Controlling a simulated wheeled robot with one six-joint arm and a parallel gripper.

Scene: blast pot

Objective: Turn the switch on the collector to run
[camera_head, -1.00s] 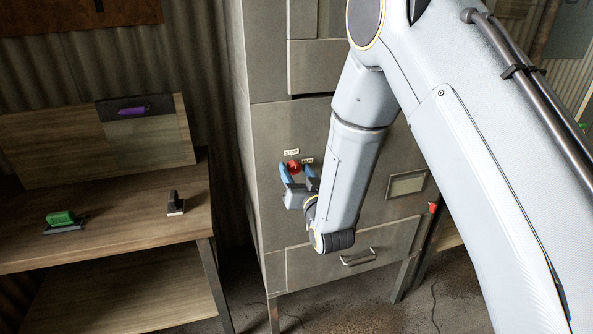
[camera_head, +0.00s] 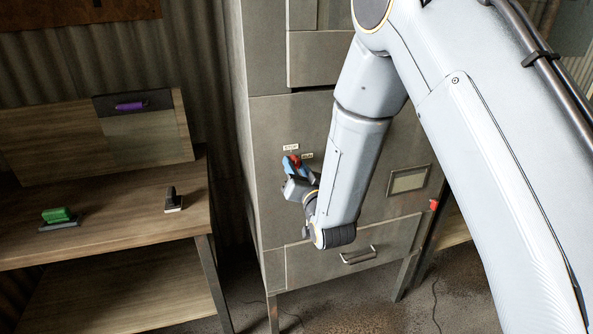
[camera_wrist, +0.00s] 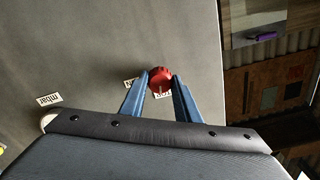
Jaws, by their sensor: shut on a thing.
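The collector (camera_head: 272,190) is a tall grey metal cabinet in the middle of the head view. Its switch is a red round knob (camera_head: 296,160) on the front panel, with small white labels (camera_head: 290,147) above and beside it. My gripper (camera_head: 293,163) is at the knob, its blue fingers shut on it. In the wrist view the red knob (camera_wrist: 160,76) sits between the two blue fingertips, one on each side. Part of a label shows just below the knob; the gripper hides the rest. I cannot tell clearly which label the knob points to.
A wooden bench (camera_head: 120,225) stands at the left with a green-handled tool (camera_head: 58,216) and a dark brush-like tool (camera_head: 173,201). A purple-handled tool (camera_head: 131,105) is on the board behind. The cabinet has a lower drawer handle (camera_head: 358,255) and a red part (camera_head: 433,204) at its right edge.

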